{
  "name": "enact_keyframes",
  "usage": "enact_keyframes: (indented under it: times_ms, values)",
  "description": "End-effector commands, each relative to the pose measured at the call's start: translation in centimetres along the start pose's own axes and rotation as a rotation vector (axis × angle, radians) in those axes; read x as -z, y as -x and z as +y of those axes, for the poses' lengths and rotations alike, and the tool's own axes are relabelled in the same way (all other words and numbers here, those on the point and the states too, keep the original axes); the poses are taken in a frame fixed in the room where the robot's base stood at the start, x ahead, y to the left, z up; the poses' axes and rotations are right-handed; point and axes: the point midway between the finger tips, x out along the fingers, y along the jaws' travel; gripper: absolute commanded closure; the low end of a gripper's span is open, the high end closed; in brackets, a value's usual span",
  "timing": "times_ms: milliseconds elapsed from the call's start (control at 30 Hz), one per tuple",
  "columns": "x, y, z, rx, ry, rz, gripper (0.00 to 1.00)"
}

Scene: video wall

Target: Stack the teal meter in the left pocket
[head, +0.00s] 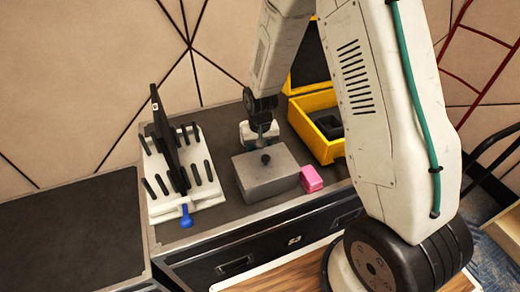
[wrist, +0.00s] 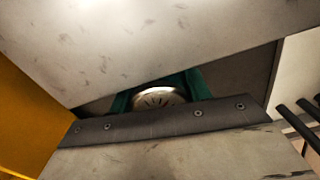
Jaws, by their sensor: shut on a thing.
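The teal meter (wrist: 194,84) shows in the wrist view, with a round pale dial facing the camera and its lower part hidden by a dark bolted strip. My gripper (head: 259,135) is shut on it, low over the bench behind the grey box. In the head view the meter is mostly hidden by my gripper and the box, and I cannot tell whether it touches the bench. The yellow case (head: 311,109) stands open to the right of my gripper, with dark foam pockets inside. My arm hides part of the case, and I cannot make out the left pocket clearly.
A grey box (head: 262,178) with a black knob stands just in front of my gripper. A pink block (head: 312,179) lies beside it. A white rack (head: 204,190) with black pegs and an upright black panel stands left. A blue object (head: 186,215) is at its front.

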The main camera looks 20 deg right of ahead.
Motion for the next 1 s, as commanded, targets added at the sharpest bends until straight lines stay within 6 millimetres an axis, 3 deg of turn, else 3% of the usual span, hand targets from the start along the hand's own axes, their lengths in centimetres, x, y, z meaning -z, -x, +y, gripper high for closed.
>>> enact_keyframes:
  times_ms: [233, 267, 300, 333, 700, 867, 1000]
  values:
    - [0.0, -0.3, 0.0, 0.0, 0.0, 0.0, 0.8]
    - [0.0, -0.3, 0.0, 0.0, 0.0, 0.0, 0.46]
    - [0.0, -0.2, 0.0, 0.0, 0.0, 0.0, 0.35]
    - [0.0, -0.2, 0.0, 0.0, 0.0, 0.0, 0.3]
    - [0.0, 0.4, 0.0, 0.0, 0.0, 0.001, 0.3]
    - [0.1, 3.0, 0.0, 0.001, -0.001, 0.004, 0.3]
    - [0.1, 6.2, 0.0, 0.001, -0.001, 0.006, 0.3]
